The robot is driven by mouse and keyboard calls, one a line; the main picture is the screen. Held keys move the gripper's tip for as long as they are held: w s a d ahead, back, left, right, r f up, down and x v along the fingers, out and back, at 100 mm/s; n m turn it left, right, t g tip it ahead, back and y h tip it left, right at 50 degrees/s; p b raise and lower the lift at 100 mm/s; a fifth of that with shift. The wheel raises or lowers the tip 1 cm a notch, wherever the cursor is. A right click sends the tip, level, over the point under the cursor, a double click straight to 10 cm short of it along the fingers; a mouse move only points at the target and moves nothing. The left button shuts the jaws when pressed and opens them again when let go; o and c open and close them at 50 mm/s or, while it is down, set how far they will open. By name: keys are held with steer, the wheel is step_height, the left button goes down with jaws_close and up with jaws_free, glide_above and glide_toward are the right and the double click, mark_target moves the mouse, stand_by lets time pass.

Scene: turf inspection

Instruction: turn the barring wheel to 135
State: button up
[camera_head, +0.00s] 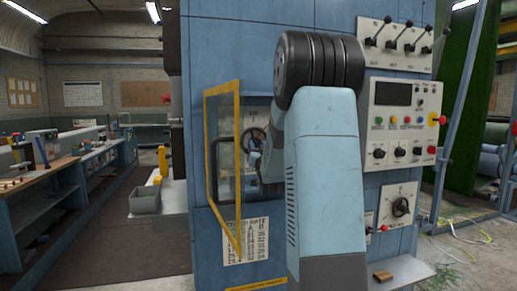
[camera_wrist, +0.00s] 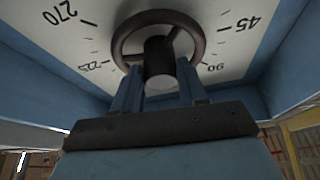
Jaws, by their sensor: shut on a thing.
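The barring wheel (camera_wrist: 118,42) is a dark ring in front of a white dial plate (camera_wrist: 75,40) in the wrist view. The dial shows 270 and 225 on the left and 45 and 90 on the right. The marks between 225 and 90 are hidden behind my gripper. My gripper (camera_wrist: 160,88) is shut on a grey cylindrical handle (camera_wrist: 160,76) at the wheel, with one blue finger on each side. No pointer can be made out. In the head view, the wheel (camera_head: 246,141) shows left of my arm, partly hidden.
A yellow-framed door (camera_head: 208,150) stands open left of the wheel, close to my gripper. A blue cabinet carries levers (camera_head: 404,38), a button panel (camera_head: 405,118) and a rotary switch (camera_head: 400,206) right of my arm. A grey bin (camera_head: 145,200) sits at left.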

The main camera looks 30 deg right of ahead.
steer(key=shift+n, duration=0.3)
steer(key=shift+s+d+n+y, duration=0.15)
steer(key=shift+n+y, duration=0.9)
steer(key=shift+n, duration=0.85)
steer(key=shift+w+d+n+y, duration=0.1)
steer(key=shift+n+y, duration=0.9)
steer(key=shift+n, duration=0.9)
steer(key=shift+s+d+n+y, duration=0.15)
steer(key=shift+n+y, duration=0.9)
steer(key=shift+n, duration=0.85)
steer(key=o, duration=1.1)
steer(key=shift+c, duration=0.2)
steer(key=v, duration=1.3)
steer(key=shift+s+f, duration=0.25)
steer(key=shift+s, duration=0.05)
steer(key=shift+d, duration=0.1)
